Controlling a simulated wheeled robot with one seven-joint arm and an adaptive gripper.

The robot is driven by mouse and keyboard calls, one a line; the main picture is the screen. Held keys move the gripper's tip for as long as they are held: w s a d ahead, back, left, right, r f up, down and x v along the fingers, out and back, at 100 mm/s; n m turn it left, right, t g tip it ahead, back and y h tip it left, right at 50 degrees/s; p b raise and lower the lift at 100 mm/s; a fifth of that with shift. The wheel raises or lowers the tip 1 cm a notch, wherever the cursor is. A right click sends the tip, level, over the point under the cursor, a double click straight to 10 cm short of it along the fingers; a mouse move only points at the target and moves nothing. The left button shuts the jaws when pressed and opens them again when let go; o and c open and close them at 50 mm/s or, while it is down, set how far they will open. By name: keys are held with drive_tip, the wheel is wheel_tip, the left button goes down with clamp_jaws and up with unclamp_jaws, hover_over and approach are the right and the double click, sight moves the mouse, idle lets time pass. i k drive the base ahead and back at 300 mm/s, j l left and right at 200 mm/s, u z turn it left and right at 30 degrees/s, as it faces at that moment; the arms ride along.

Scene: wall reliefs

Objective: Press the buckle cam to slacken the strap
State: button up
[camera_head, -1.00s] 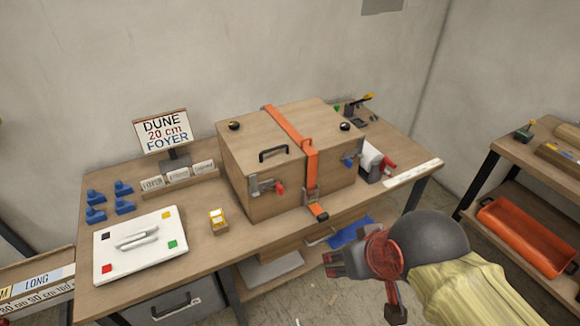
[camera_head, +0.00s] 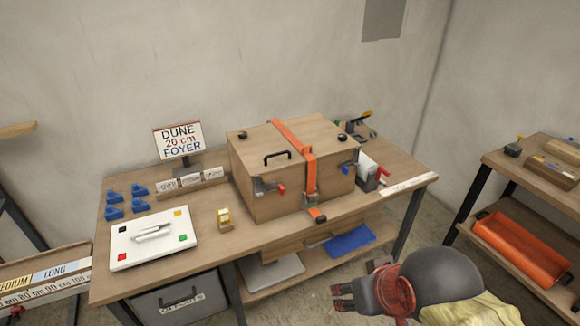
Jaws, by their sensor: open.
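An orange strap (camera_head: 293,139) runs over the lid and down the front of a closed wooden box (camera_head: 264,188) on the workbench. A metal buckle (camera_head: 311,199) sits low on the strap at the box's front, and a short orange tail (camera_head: 318,215) lies on the bench edge below it. The cam is too small to make out clearly. My gripper (camera_head: 336,298) is open and empty, in front of the bench and below its top, well apart from the buckle.
A white panel (camera_head: 152,238), blue blocks (camera_head: 114,200) and a sign (camera_head: 180,141) stand left. A shelf with an orange tray (camera_head: 520,246) is at right. The floor before the bench is clear.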

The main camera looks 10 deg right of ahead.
sight(313, 198)
drive_tip(key=i+j+z, duration=0.25)
drive_tip(key=j, duration=0.3)
drive_tip(key=i+j+z, duration=0.25)
drive_tip(key=i+j, duration=0.15)
drive_tip(key=j, duration=0.25)
